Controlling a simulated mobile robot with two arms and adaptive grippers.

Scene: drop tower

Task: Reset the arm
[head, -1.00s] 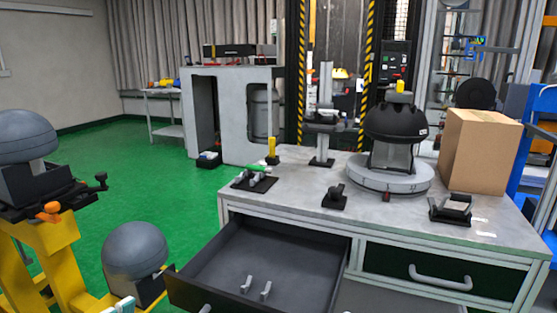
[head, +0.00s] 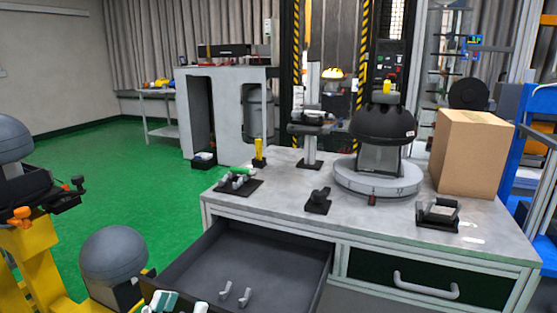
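My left gripper (head: 181,304) is at the bottom edge of the head view, near the front left corner of the open drawer (head: 245,262). The rest of that gripper and arm is cut off by the picture edge. I cannot tell whether it touches the drawer front. My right gripper is not in view.
The grey workbench (head: 285,187) carries a black dome on a round base (head: 376,185), a cardboard box (head: 470,155) and small black fixtures. Yellow stands with grey domes (head: 113,258) are at left. Green floor (head: 110,185) beyond is clear.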

